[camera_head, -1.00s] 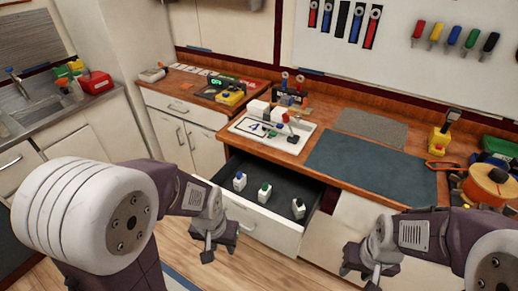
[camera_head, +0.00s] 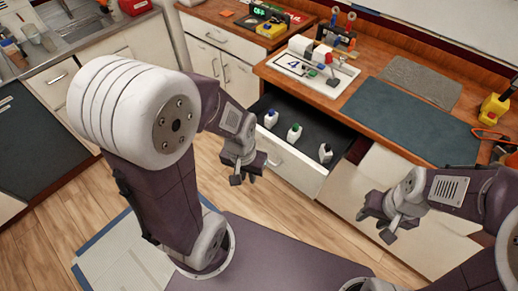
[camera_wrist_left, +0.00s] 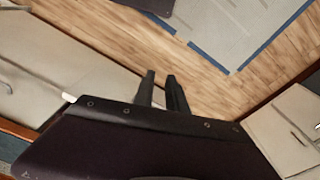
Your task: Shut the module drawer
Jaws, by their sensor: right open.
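The module drawer (camera_head: 293,165) stands open below the wooden counter, its pale front pulled out. Inside it are three small white modules: one with a blue top (camera_head: 271,119), one with a green top (camera_head: 294,133) and one with a dark top (camera_head: 325,153). My left gripper (camera_head: 246,176) is in front of the drawer's left part, its fingers apart and empty. Its two dark fingers also show in the left wrist view (camera_wrist_left: 160,76), over the floor. My right gripper (camera_head: 376,225) is open and empty, right of the drawer, in front of the lower cabinet. Contact with the drawer cannot be told.
The counter holds a white tray (camera_head: 343,82) with small parts, a dark mat (camera_head: 410,120) and a yellow tool (camera_head: 494,106). White cabinets (camera_head: 207,62) stand left of the drawer. Wooden floor (camera_head: 75,215) is clear at the left.

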